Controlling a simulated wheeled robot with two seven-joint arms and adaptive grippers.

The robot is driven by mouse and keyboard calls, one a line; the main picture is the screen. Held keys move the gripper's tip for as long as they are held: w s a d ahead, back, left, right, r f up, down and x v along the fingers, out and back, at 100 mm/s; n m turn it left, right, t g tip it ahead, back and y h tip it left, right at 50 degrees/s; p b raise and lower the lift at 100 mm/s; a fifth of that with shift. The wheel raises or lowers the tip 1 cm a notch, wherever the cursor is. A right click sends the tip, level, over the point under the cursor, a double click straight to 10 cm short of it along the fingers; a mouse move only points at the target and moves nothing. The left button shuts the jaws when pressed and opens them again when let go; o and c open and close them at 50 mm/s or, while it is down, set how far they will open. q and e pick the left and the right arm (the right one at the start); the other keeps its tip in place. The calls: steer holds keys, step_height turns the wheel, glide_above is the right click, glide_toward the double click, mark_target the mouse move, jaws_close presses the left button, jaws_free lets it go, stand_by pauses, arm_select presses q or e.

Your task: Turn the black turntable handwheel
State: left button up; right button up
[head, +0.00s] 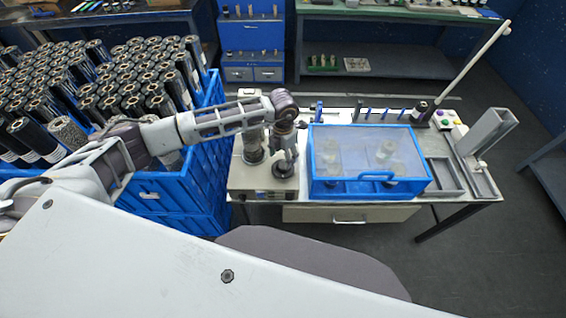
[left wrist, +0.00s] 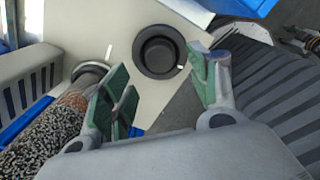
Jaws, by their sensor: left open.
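The black turntable handwheel (left wrist: 158,52) shows in the left wrist view as a dark round ring with a recessed centre, on a beige machine top. My right gripper is in neither view.
A speckled roll (left wrist: 45,135) is close to the left finger in the wrist view. In the head view a blue-framed clear cover (head: 368,160) stands right of the handwheel. Blue crates (head: 180,200) of black rolls stand at left.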

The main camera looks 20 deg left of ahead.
mark_target(283, 165)
arm_select(q)
steer(key=shift+f+p, duration=0.45)
steer(key=shift+f, duration=2.5)
steer(key=shift+c, duration=0.3)
steer(key=c, duration=1)
